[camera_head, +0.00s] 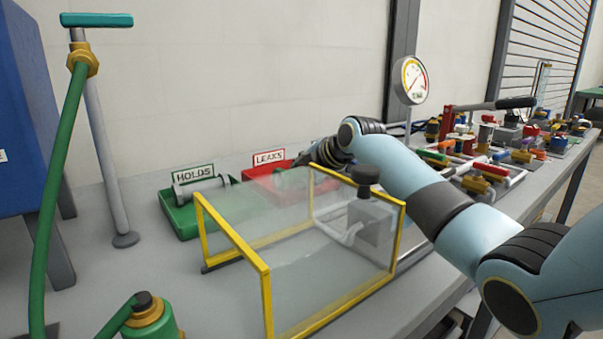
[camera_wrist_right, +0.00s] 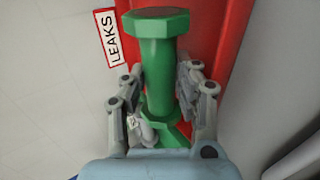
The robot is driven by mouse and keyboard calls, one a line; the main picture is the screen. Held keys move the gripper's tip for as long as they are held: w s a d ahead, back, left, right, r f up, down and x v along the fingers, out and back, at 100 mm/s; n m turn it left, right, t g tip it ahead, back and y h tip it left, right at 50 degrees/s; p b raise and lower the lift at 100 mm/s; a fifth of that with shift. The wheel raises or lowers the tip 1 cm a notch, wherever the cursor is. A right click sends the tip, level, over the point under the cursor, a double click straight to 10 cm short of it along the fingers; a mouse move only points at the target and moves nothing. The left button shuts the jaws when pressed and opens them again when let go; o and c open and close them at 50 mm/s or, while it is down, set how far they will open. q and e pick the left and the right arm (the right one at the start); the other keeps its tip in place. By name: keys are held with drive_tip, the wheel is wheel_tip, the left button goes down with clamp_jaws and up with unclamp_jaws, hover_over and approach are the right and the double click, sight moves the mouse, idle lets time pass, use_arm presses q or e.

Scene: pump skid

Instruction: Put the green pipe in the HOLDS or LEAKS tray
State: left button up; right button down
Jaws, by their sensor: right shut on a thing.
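In the right wrist view the green pipe (camera_wrist_right: 158,75), with a hex-shaped end, lies between the two fingers of my right gripper (camera_wrist_right: 162,88), which is shut on it. The red LEAKS tray (camera_wrist_right: 216,38) is beneath the pipe, and its label (camera_wrist_right: 110,38) shows beside it. In the head view the LEAKS tray (camera_head: 250,171) stands at the back, with my right gripper (camera_head: 296,178) over it, partly behind the clear guard. The green HOLDS tray (camera_head: 185,222) stands to its left with a grey pipe (camera_head: 202,190) in it. My left gripper is not in view.
A clear guard with a yellow frame (camera_head: 235,240) stands in front of the trays, with a grey fixture (camera_head: 370,218) inside. A hand pump (camera_head: 100,130) with a green hose stands at left. A pressure gauge (camera_head: 410,79) and many fittings crowd the bench's right side.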

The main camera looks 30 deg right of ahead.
drive_tip(key=shift+s+a+f, duration=0.1)
drive_tip(key=shift+s+f, duration=0.1)
drive_tip(key=shift+f, duration=0.25)
drive_tip(key=shift+s+f, duration=0.15)
drive_tip(key=shift+f, duration=0.3)
drive_tip(key=c, duration=0.9)
unclamp_jaws()
drive_tip(key=shift+f, duration=0.1)
drive_tip(key=shift+s, duration=0.1)
drive_tip(key=v, duration=0.4)
drive_tip(key=r+v, duration=0.1)
drive_tip(key=v, duration=0.3)
drive_tip(key=w+v, duration=0.1)
drive_tip(key=v, duration=0.3)
drive_tip(key=shift+r, duration=0.4)
